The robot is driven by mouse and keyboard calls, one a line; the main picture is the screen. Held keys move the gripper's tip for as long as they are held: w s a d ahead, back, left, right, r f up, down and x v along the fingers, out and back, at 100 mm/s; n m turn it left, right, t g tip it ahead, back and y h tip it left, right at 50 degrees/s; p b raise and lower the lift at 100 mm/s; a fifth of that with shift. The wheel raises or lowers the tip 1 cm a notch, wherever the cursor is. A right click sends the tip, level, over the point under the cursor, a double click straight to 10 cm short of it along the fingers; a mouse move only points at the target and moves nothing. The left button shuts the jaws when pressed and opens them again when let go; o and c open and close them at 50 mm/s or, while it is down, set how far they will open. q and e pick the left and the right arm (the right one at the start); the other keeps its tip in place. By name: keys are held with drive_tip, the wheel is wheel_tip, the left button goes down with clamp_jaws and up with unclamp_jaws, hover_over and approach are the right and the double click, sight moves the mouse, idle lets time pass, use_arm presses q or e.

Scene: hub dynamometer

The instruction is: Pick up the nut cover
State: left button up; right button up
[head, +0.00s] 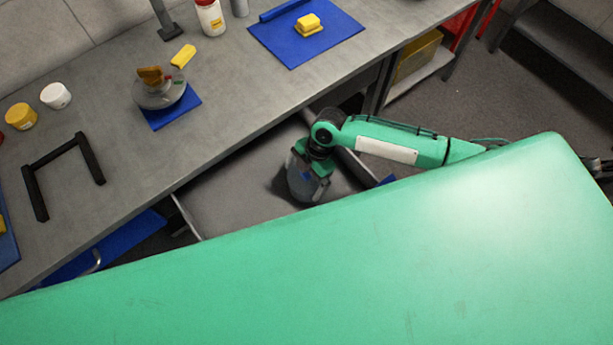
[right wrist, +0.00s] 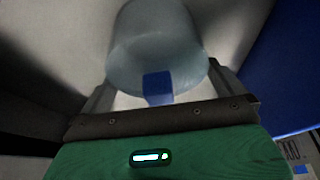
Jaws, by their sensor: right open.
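A translucent grey, rounded piece with a blue patch, which I take to be the nut cover (head: 302,183), is low in the recess below the bench front. In the right wrist view the cover (right wrist: 150,45) fills the space between the two fingers. My right gripper (head: 316,170) is over it, pointing down. In the right wrist view the gripper (right wrist: 160,88) is open, with one finger on each side of the cover. Whether either finger touches it cannot be told.
The grey bench (head: 225,85) runs above the recess. On it are a round metal part with an orange top (head: 158,88), a yellow block (head: 308,24) on a blue mat (head: 338,25), a black handle frame (head: 63,157) and several jars. My green body hides the lower foreground.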

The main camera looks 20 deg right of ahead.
drive_tip(key=c, duration=0.6)
use_arm(q)
drive_tip(key=shift+w, duration=0.4)
use_arm(e)
drive_tip(key=shift+c, duration=0.2)
drive_tip(key=shift+r, duration=0.15)
